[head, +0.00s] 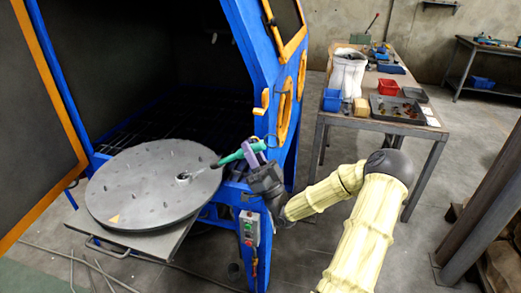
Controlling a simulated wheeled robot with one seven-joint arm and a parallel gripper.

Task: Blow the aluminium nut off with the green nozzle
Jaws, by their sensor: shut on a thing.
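The green nozzle (232,156) is held in my gripper (253,151) at the right side of the round grey turntable. Its tip points left and slightly down toward a small metal nut (183,177) on the turntable's top. The tip looks close to the nut, but I cannot tell whether they touch. The turntable (130,195) is a flat disc with several small marks or holes, standing out in front of the blaster cabinet. My gripper is shut on the nozzle, and its fingers partly hide the nozzle's body.
The blue cabinet (250,60) stands open behind the turntable, its orange-edged door (35,110) at left. A control box (249,228) hangs on the front post. A workbench (345,122) with a red bin (388,88), blue bin (331,99) and grey tray (380,112) stands at right.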

